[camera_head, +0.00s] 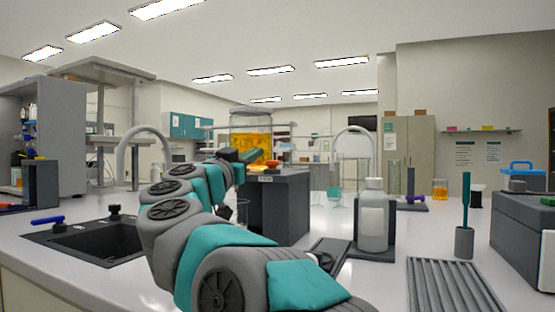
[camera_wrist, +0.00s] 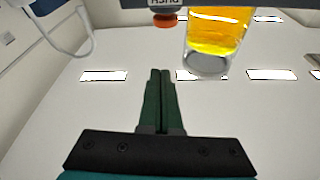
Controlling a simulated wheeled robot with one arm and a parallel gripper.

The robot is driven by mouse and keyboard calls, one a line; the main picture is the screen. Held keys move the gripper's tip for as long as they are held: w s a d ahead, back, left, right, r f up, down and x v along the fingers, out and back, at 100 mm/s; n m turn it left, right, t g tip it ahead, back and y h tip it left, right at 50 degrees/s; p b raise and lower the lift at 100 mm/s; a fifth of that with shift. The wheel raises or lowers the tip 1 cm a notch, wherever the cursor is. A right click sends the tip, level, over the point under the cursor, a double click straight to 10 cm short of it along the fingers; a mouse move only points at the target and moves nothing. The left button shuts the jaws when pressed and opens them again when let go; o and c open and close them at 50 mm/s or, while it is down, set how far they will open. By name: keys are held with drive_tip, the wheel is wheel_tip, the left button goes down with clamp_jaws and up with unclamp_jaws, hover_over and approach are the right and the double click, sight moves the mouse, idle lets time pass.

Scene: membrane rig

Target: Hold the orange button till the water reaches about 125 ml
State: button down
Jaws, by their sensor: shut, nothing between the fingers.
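The orange button (camera_head: 273,163) sits on top of the dark grey stand (camera_head: 285,205) in the head view. It also shows at the top of the wrist view (camera_wrist: 164,20), beside an upside-down "PUSH" label. My gripper (camera_head: 254,155) is shut and empty, with green fingers just left of the button in the head view. In the wrist view its fingertips (camera_wrist: 160,72) are together and apart from the button. A clear glass vessel (camera_head: 243,211) stands left of the stand, partly hidden by my arm. Its water level and marks are too small to read.
A large jar of yellow-orange liquid (camera_head: 251,133) stands behind the button; it also shows in the wrist view (camera_wrist: 216,35). A white bottle (camera_head: 373,215), a ridged grey mat (camera_head: 450,287) and a sink (camera_head: 95,242) are on the bench.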

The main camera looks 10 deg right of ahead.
idle(0.4)
wheel_tip(320, 180, up, 3)
hover_over(272, 166)
drive_tip(key=s, duration=0.1)
drive_tip(key=shift+a+p, duration=0.1)
drive_tip(key=shift+p, duration=0.35)
drive_tip(key=shift+w+a+f+b, duration=0.15)
drive_tip(key=shift+f+b, duration=0.35)
drive_tip(key=shift+f, duration=0.5)
drive_tip(key=shift+s+a+f+b, duration=0.1)
drive_tip(key=shift+f+b, duration=0.35)
drive_tip(key=shift+f, duration=0.55)
